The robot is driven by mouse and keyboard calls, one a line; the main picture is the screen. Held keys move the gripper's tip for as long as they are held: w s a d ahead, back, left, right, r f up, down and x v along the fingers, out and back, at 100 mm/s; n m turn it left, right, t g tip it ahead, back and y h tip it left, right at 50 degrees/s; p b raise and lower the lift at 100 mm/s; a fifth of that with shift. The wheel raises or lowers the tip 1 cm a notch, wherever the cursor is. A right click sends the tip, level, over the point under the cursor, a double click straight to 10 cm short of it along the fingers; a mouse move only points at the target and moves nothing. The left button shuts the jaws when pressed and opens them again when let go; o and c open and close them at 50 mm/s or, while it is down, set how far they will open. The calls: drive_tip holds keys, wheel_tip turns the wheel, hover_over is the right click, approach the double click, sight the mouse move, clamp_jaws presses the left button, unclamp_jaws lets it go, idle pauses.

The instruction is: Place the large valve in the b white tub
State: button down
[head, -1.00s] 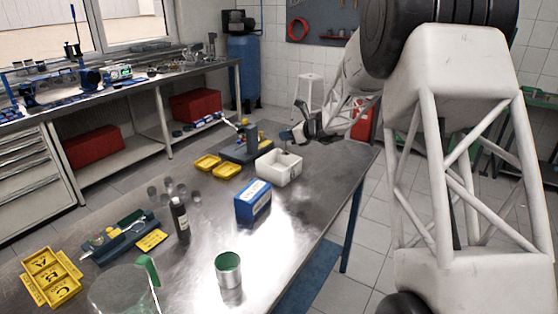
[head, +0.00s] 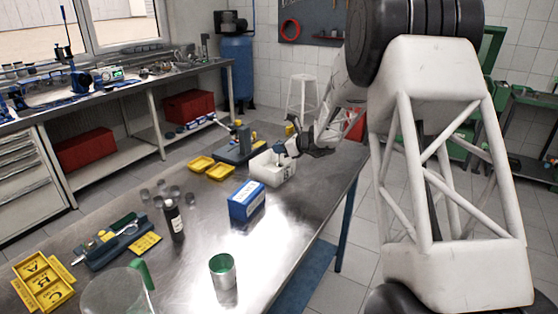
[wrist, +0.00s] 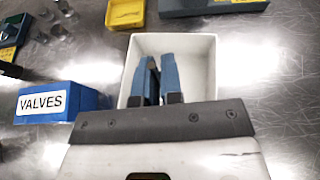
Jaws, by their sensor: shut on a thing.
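The white tub (head: 262,172) stands on the metal table, behind the blue box; no letter on it is readable. In the wrist view the white tub (wrist: 205,62) is open at the top, and what shows of its inside looks empty. My gripper (wrist: 158,72) is over the tub, its two blue fingers reaching across the opening with a narrow gap. In the head view my gripper (head: 288,148) is low at the tub's rear right rim. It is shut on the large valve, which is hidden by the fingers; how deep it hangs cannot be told.
A blue box marked VALVES (head: 247,200) stands close in front of the tub. Yellow trays (head: 201,163) and a blue-based fixture (head: 238,152) lie behind it to the left. Table right of the tub is bare.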

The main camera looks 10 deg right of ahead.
sight(279, 162)
drive_tip(key=shift+f, duration=0.1)
drive_tip(key=shift+f, duration=2.4)
drive_tip(key=shift+f, duration=0.25)
drive_tip(key=c, duration=1.3)
unclamp_jaws()
drive_tip(key=shift+f, duration=0.2)
drive_tip(key=shift+s+f, duration=0.1)
drive_tip(key=shift+r, duration=0.35)
drive_tip(key=v, duration=1.2)
drive_tip(key=shift+r, duration=0.25)
